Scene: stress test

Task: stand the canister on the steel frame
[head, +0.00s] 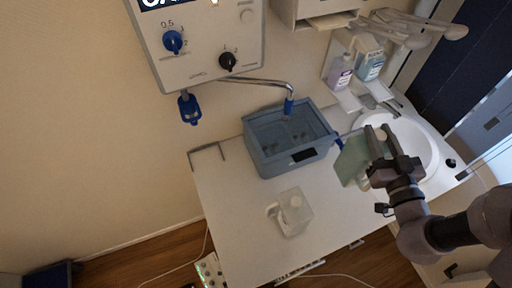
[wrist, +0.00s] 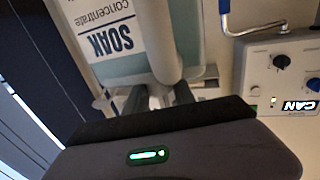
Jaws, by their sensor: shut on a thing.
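The canister (head: 352,160) is a pale green block-shaped container, in the head view at the right of the white counter, by the basin. In the wrist view the canister (wrist: 198,40) fills the upper middle, with a white label reading "SOAK concentrate" that appears turned. My gripper (head: 380,152) is shut on the canister and hides part of it. In the wrist view my gripper's fingers (wrist: 166,97) reach up to it. I cannot pick out the steel frame with certainty; a thin grey metal bracket (head: 208,149) shows at the counter's back left corner.
A blue-grey tub (head: 262,160) stands at the back of the counter (head: 225,190), under a tap. A clear jug (head: 295,212) stands in front of it. Bottles (head: 340,72) stand behind the white basin (head: 428,150). The counter's left part is clear.

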